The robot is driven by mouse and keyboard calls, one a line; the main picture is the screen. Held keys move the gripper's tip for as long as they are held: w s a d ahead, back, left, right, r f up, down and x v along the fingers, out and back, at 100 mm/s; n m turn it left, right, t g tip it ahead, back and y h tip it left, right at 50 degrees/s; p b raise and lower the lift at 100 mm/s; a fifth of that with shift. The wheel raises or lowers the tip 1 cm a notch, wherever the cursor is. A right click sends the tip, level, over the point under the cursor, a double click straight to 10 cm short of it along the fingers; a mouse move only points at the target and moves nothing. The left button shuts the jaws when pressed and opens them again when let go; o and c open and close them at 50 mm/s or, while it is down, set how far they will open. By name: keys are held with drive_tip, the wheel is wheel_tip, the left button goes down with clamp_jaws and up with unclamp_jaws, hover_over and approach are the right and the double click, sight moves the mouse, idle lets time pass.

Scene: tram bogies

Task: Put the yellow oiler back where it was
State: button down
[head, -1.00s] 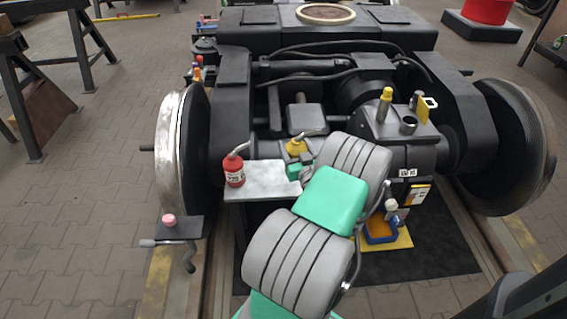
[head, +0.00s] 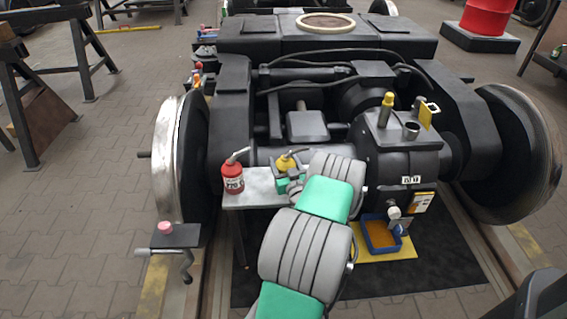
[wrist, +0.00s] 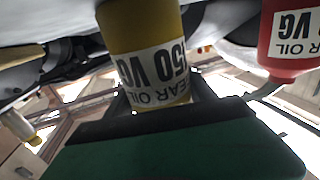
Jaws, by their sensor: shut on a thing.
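In the wrist view the yellow oiler (wrist: 145,45) appears upside down, with a white gear oil label. My gripper is shut on its body; the fingers are mostly hidden. I cannot tell whether its base touches the plate. A red oiler (head: 232,179) with a white label stands on the plate, left of the yellow one. It also shows in the wrist view (wrist: 290,40), apart from the yellow oiler.
The dark bogie frame (head: 231,120) rises behind the plate, with a wheel (head: 168,160) at left. A gearbox (head: 400,155) stands to the right. Below it is a blue bin (head: 380,238) on a yellow board. A crank with a pink knob (head: 165,228) is at lower left.

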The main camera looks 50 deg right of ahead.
drive_tip(key=shift+c, duration=1.6)
unclamp_jaws()
drive_tip(key=shift+r+p, duration=0.25)
drive_tip(key=shift+p, duration=0.15)
drive_tip(key=v, duration=1)
drive_tip(key=shift+s+f+b, duration=0.1)
drive_tip(key=shift+s+b, duration=0.15)
drive_tip(key=shift+b, duration=0.15)
drive_tip(key=shift+v, duration=0.85)
drive_tip(key=shift+w, duration=0.1)
